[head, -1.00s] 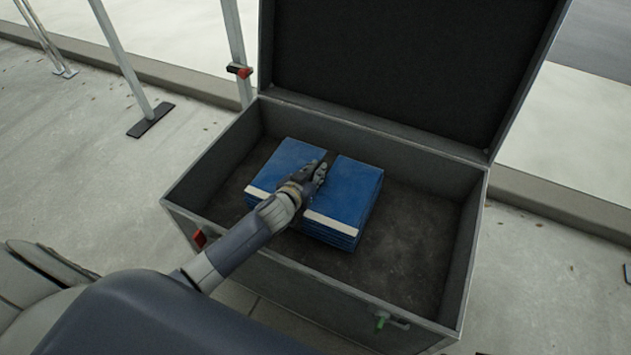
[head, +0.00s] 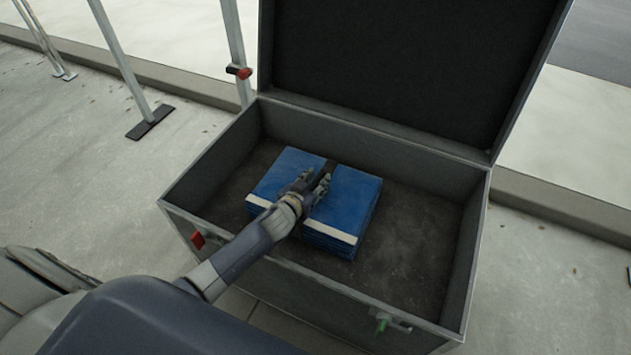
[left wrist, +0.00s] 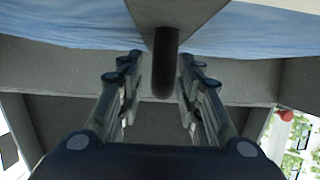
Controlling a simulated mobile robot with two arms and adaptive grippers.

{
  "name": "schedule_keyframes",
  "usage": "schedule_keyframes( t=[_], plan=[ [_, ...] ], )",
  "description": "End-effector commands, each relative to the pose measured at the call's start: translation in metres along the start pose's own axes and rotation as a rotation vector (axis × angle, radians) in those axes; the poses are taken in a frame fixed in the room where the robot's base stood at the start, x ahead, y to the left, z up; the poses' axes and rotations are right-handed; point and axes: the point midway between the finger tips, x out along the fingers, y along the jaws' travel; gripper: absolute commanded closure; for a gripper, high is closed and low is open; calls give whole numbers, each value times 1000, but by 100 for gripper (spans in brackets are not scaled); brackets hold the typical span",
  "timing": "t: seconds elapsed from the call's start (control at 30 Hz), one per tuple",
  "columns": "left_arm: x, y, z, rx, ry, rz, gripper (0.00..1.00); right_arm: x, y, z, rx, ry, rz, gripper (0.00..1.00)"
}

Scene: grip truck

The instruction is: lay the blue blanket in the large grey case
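The folded blue blanket (head: 344,203) with a pale edge stripe and a dark middle band is inside the large grey case (head: 458,270), left of its centre. It appears to lie flat on the case floor; its underside is hidden. My left gripper (head: 312,183) is over the blanket's middle with its fingers spread. In the left wrist view the fingers (left wrist: 160,82) stand apart on both sides of a dark band or handle (left wrist: 164,62), with blue cloth (left wrist: 75,30) beyond. My right gripper is not in view.
The case's lid (head: 400,70) stands open at the back. Bare floor of the case (head: 415,235) lies right of the blanket. Metal posts (head: 125,65) stand at the upper left outside the case.

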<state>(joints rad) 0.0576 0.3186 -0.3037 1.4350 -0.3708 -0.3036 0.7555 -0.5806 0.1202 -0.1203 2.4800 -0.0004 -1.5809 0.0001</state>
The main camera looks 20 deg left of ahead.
Motion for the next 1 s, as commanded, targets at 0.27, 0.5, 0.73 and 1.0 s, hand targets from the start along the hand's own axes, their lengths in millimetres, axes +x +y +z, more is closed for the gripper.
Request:
schedule_keyframes(
  t=[0.27, 0.5, 0.73, 1.0],
  plan=[
    [-5, 0, -3, -1, -1, 0, 67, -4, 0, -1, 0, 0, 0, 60],
    [-39, 0, -3, -2, -2, 0, 67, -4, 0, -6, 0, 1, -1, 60],
    [-65, 0, -3, -2, -1, -1, 67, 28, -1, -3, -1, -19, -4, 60],
    [-76, 0, -3, 0, 1, -1, 67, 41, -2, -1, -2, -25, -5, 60]
  ],
)
